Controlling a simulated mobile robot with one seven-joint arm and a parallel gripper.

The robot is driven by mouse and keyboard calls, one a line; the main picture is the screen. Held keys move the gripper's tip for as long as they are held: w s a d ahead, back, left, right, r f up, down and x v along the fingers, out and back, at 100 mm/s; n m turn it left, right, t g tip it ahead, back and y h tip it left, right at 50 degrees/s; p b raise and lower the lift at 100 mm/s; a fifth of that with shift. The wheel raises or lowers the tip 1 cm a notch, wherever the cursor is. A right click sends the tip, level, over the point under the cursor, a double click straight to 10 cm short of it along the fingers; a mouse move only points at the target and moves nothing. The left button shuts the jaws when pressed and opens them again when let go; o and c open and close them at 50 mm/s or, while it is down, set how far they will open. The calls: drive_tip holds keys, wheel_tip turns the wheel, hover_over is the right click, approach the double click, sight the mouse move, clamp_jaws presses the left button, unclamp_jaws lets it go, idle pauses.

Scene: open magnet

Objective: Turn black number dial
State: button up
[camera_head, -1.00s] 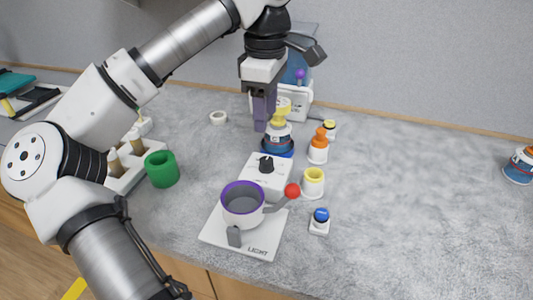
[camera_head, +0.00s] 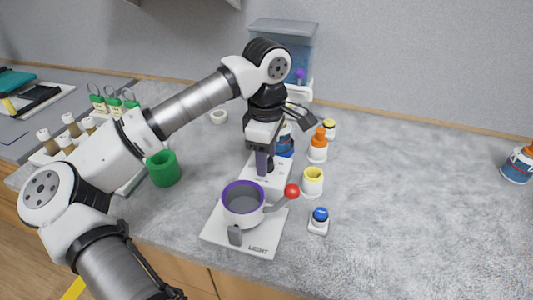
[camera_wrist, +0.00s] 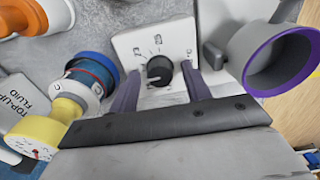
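The black dial (camera_wrist: 159,70) sits on a white box with printed marks (camera_wrist: 150,42). In the head view the white box (camera_head: 281,180) stands behind the purple-rimmed pot, and my gripper mostly hides the dial. My gripper (camera_wrist: 160,72) points down at the box. Its two purple fingers are apart, one on each side of the dial in the wrist view, with a visible gap to it. My gripper also shows in the head view (camera_head: 262,168). Whether the fingertips are level with the dial is hard to tell.
The purple-rimmed pot (camera_head: 243,204) sits on a white plate (camera_head: 265,243), close to the box. A red-ball lever (camera_head: 292,191), yellow-rimmed cup (camera_head: 312,181), blue-button block (camera_head: 320,217) and orange-topped bottle (camera_head: 318,147) are at right. A green cup (camera_head: 163,168) is at left. The far right counter is mostly clear.

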drive_tip(key=c, duration=0.9)
drive_tip(key=shift+f+n+b, duration=0.1)
drive_tip(key=shift+n+b, duration=0.2)
drive_tip(key=shift+b, duration=0.1)
drive_tip(key=shift+n+b, duration=1.55)
drive_tip(key=shift+n, duration=0.25)
drive_tip(key=n+b, duration=0.2)
drive_tip(key=n, duration=0.3)
drive_tip(key=shift+n, duration=0.3)
drive_tip(key=o, duration=1)
